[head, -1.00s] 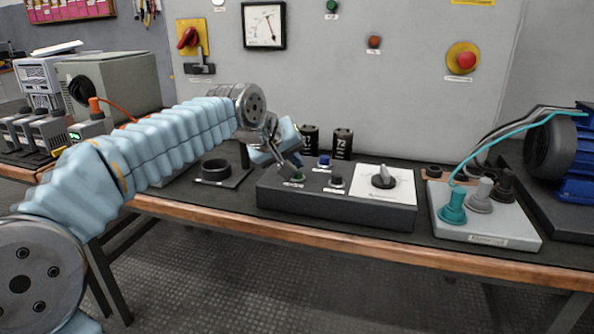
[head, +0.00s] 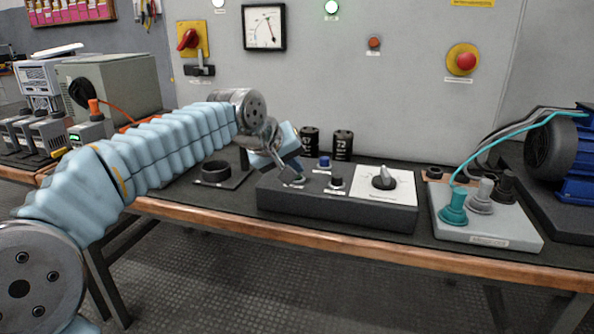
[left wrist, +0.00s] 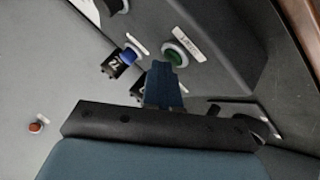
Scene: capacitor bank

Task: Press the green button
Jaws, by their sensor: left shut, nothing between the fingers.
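The green button (left wrist: 175,54) sits on the dark control box (head: 345,211), at the box's left end. In the head view my left gripper (head: 293,173) covers the button. The gripper is shut and empty, pointing down at the box top. In the left wrist view its shut fingers (left wrist: 164,84) overlap the lower edge of the button, with the tips at or very close to it. I cannot tell how far the button is pushed in. My right gripper is in neither current view.
Two black capacitors (head: 342,145) stand behind the box. A grey terminal box (head: 486,231) is to the right.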

